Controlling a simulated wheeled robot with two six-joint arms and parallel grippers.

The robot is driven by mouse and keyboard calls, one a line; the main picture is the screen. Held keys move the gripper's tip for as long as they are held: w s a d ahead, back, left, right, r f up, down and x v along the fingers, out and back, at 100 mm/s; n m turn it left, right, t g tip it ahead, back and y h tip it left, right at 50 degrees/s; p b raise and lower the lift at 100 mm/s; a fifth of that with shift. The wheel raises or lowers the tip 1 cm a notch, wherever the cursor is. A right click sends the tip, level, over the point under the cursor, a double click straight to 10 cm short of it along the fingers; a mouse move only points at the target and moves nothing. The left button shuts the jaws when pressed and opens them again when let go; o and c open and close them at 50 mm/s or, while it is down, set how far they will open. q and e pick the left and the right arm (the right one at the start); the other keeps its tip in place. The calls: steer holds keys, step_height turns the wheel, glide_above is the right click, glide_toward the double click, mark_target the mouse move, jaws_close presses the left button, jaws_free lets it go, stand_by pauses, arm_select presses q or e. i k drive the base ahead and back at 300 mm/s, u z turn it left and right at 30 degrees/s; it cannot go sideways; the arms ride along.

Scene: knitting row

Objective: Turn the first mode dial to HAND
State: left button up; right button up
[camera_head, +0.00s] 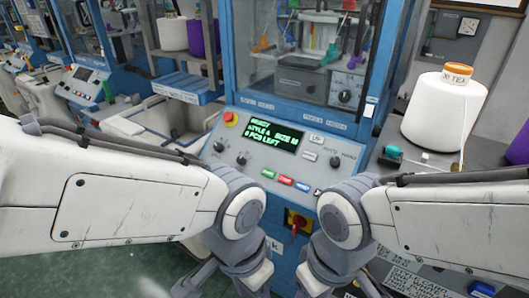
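The knitting machine's sloped grey control panel (262,172) is in the middle of the head view. A small black dial (335,161) on its right has a label on each side, too small to read surely; it may be the mode dial. More black knobs sit on the panel's left, at the upper left (219,147) and lower down (241,159). My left wrist (240,215) and my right wrist (341,216) hang in front of the panel's lower part, apart from the dial. Both grippers are mostly cut off at the bottom edge, so their fingers cannot be made out.
The lit display (273,135) reads "READY", "STYLE A" and "8 PCS LEFT", the digit unsure. A red stop button (230,118) and a red-and-yellow switch (296,224) are on the machine. A white yarn cone (440,112) stands on the right shelf. More machines line the left.

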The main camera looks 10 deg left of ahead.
mark_target(335, 162)
steer(key=u, duration=2.25)
steer(key=i, duration=0.8)
steer(key=z, duration=2.05)
